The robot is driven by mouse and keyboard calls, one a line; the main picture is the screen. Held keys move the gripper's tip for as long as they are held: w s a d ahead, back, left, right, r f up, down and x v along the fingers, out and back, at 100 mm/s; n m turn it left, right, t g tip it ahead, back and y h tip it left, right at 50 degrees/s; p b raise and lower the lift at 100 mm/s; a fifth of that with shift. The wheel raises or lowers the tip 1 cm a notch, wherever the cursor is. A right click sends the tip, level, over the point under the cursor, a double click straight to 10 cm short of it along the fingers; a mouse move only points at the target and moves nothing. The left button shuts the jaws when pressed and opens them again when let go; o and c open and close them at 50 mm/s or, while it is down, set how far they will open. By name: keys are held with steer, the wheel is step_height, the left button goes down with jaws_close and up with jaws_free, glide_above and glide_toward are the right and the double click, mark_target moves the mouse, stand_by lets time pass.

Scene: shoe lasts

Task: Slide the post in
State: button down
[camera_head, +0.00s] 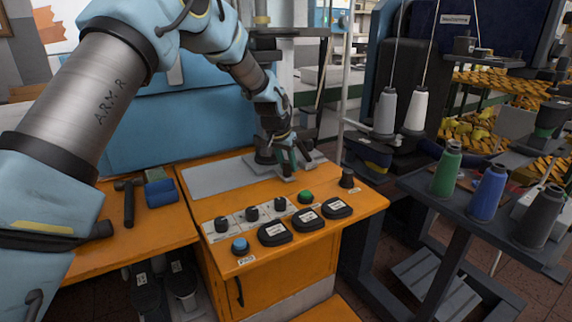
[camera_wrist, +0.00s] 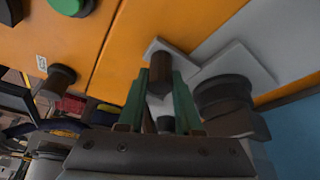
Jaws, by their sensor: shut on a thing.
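My gripper (camera_head: 288,162) is low over the light grey plates at the back of the orange machine top. In the wrist view its two green fingers (camera_wrist: 160,84) close on the sides of a dark brown cylindrical post (camera_wrist: 161,68). Beyond the post lies a pale square plate (camera_wrist: 184,60). I cannot tell whether the post touches or enters it. A smaller dark round piece (camera_wrist: 165,125) shows between the fingers nearer the palm. In the head view the post is largely hidden by the fingers.
A thick dark stepped cylinder (camera_wrist: 222,95) stands close beside the fingers. The orange top (camera_head: 345,205) carries black knobs, a green button (camera_head: 306,196) and a blue button (camera_head: 240,245). A hammer (camera_head: 128,200) lies at left. Thread cones (camera_head: 447,168) stand at right.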

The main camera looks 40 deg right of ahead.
steer(key=shift+s+d+r, duration=0.1)
steer(key=shift+d+r, duration=0.05)
steer(key=shift+d, duration=0.2)
steer(key=c, duration=0.9)
jaws_free()
steer(key=o, duration=0.3)
steer(key=shift+a, duration=0.1)
steer(key=b+v, duration=0.2)
steer(key=v, duration=0.8)
steer(key=shift+a+r+b, duration=0.2)
steer(key=shift+r+b, duration=0.05)
steer(key=shift+b, duration=0.05)
